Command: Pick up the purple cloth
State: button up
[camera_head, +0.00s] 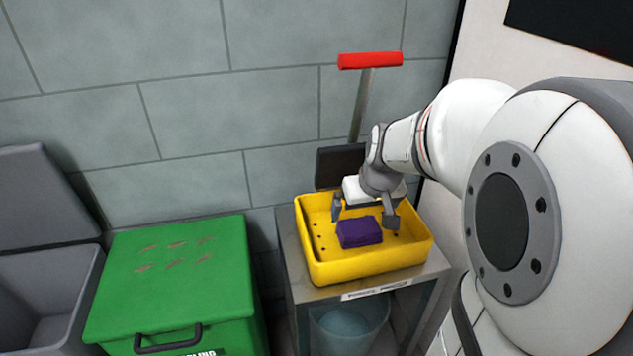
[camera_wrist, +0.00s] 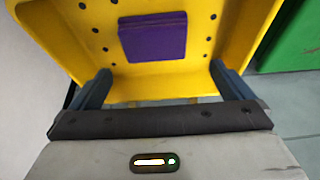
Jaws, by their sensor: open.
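The purple cloth (camera_head: 359,232) is a folded block lying in the yellow tray (camera_head: 352,269). My gripper (camera_head: 364,219) is at the tray, with its fingers apart on either side of the cloth in the head view. In the wrist view the cloth (camera_wrist: 153,37) lies flat on the floor of the yellow tray (camera_wrist: 54,22), beyond the fingertips. My gripper (camera_wrist: 162,78) is open and empty there, its two dark fingers spread wider than the cloth. I cannot tell the exact height of the fingertips above the tray floor.
The tray stands on a metal stand (camera_head: 297,278) with a translucent bucket (camera_head: 345,330) below. A green lidded box (camera_head: 175,275) and an open grey bin (camera_head: 45,290) stand to the left. A red-handled post (camera_head: 370,61) rises behind the tray, near the tiled wall.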

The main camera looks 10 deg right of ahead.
aim_at(359, 225)
jog(key=shift+w+d+f+b, duration=0.15)
jog(key=shift+w+f, duration=0.05)
jog(key=shift+f, duration=0.3)
jog(key=shift+w+d+f+b, duration=0.15)
jog(key=shift+f, duration=0.3)
jog(key=b+x, duration=0.3)
jog(key=x, duration=0.4)
jog(key=shift+d+f, duration=0.1)
jog(key=shift+d, duration=0.05)
jog(key=c, duration=0.7)
